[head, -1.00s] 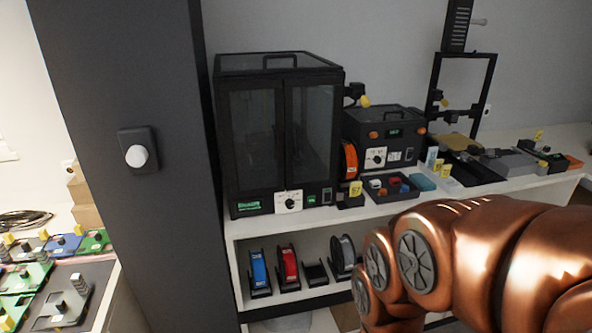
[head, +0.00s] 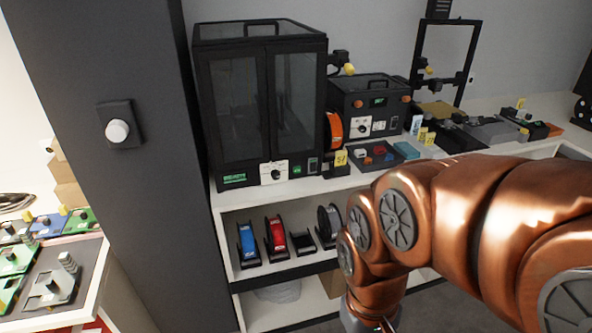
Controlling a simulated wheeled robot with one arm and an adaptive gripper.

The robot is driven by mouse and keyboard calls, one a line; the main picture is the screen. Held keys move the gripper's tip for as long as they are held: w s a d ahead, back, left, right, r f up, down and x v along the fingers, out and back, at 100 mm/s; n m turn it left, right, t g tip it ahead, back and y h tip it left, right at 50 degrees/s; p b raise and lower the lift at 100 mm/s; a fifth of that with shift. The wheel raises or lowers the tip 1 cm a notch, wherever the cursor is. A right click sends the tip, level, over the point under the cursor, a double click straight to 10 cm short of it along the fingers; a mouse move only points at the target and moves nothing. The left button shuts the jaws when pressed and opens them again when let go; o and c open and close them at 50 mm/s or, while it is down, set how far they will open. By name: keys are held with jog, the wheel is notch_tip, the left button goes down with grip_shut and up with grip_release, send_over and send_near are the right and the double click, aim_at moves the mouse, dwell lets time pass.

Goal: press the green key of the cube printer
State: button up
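A tall black boxy printer (head: 262,100) with two glass doors and a top handle stands on the white shelf unit at centre left. Its front strip holds a green display (head: 234,179), a white panel with a black dial (head: 274,172) and a small green key (head: 297,169). A smaller black box-shaped machine (head: 372,84) stands to its right, with orange knobs, a small green display and a dial. I cannot tell for sure which one is the cube printer. My copper arm crosses the lower right and bends down at the bottom edge, in front of the shelf. My gripper is out of frame.
Blue, red and dark spools (head: 275,238) stand on the lower shelf (head: 285,280). A parts tray (head: 375,156) sits before the smaller machine. A dark pillar (head: 150,190) with a white knob is at left, beside a bench (head: 85,290) with boards.

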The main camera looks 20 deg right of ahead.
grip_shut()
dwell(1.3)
